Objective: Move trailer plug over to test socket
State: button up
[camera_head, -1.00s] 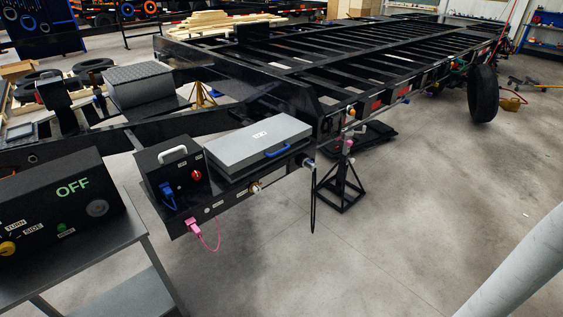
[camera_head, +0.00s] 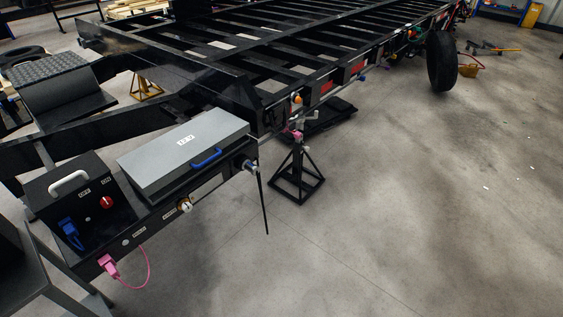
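I cannot tell for certain which connector is the trailer plug. A round silver and blue connector (camera_head: 250,166) sits at the right end of the black trailer-side shelf, and a black cable (camera_head: 263,205) hangs down below it. A blue plug (camera_head: 70,232) sits at the front of a black box (camera_head: 75,195) with a white handle and a red knob. A pink connector (camera_head: 108,264) with a looped pink cord is at the shelf's front edge. No test socket can be made out now. My gripper is not in view.
A grey-lidded case (camera_head: 160,160) with a blue handle sits on the shelf. The black trailer frame (camera_head: 290,50) fills the back, with a jack stand (camera_head: 297,180) below it. A dark table (camera_head: 30,280) is at lower left.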

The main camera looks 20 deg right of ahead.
aim_at(247, 164)
jog(key=i+l+u, duration=0.15)
jog(key=i+l, duration=0.15)
jog(key=i+l+u, duration=0.2)
jog(key=i+l, duration=0.15)
jog(key=i, duration=0.2)
jog(key=i+l+u, duration=0.15)
jog(key=i+l, duration=0.2)
jog(key=i+l+u, duration=0.15)
jog(key=i+l, duration=0.2)
jog(key=l, duration=0.15)
jog(key=i+l+u, duration=0.2)
jog(key=i+l, duration=0.15)
jog(key=l, duration=0.15)
jog(key=i+l+u, duration=0.15)
jog(key=i+l, duration=0.15)
jog(key=l, duration=0.25)
jog(key=k, duration=1.3)
